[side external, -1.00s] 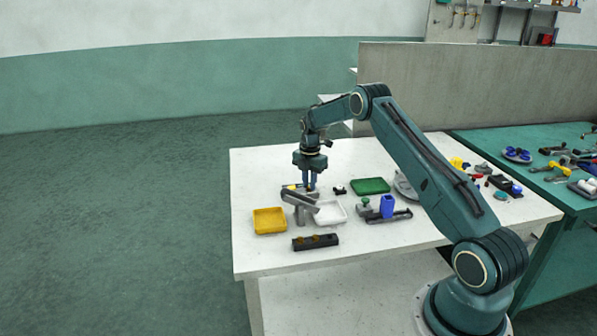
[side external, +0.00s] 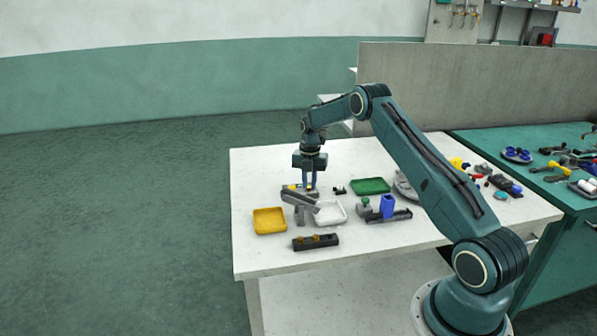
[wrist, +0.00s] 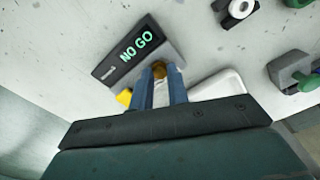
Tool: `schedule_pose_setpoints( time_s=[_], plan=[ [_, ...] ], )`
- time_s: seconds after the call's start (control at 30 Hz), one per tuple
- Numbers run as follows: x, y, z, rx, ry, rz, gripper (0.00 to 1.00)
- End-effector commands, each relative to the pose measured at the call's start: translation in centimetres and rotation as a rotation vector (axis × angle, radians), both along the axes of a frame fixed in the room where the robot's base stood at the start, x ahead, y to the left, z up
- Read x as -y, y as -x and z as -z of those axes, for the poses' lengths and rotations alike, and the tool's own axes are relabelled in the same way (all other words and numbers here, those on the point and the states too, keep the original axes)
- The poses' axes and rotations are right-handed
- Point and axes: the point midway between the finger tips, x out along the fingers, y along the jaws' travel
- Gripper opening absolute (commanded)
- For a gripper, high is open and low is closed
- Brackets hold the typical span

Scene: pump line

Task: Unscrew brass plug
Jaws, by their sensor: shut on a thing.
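My gripper (side external: 309,187) points straight down at the far left part of the white table. In the wrist view its two blue fingers (wrist: 161,72) are shut on a small brass plug (wrist: 159,70), mostly hidden between the tips. The plug is at a grey block with a dark panel reading "NO GO" (wrist: 136,52). In the side view this block (side external: 288,189) is small and partly behind the fingers. I cannot tell whether the plug is seated in it. A dark bar (side external: 318,243) with brass pieces on top lies near the front edge.
A yellow tray (side external: 269,221), a white tray (side external: 331,213) and a green tray (side external: 370,186) stand around the gripper. A grey angled fixture (side external: 300,203) is just in front. A blue block (side external: 387,206) stands on a dark holder to the right. The table's left margin is clear.

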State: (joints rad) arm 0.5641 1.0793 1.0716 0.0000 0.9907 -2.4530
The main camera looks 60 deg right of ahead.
Motion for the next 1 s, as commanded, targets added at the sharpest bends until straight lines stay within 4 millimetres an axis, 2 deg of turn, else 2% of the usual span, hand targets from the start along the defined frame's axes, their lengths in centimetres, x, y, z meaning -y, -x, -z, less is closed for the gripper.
schedule_pose_setpoints(
  time_s=[0.43,0.8,0.83,0.87,1.0],
  plan=[
    [-0.01,-0.04,-0.05,0.001,0.001,-0.33,0.0],
    [-0.01,-0.04,-0.05,0.001,0.001,-0.383,0.0],
    [-0.01,-0.04,-0.05,0.001,0.001,-0.383,0.22],
    [-0.01,-0.04,-0.04,0.001,0.001,-0.382,0.28],
    [-0.02,-0.03,-0.04,0.0,0.0,-0.381,0.29]
  ],
)
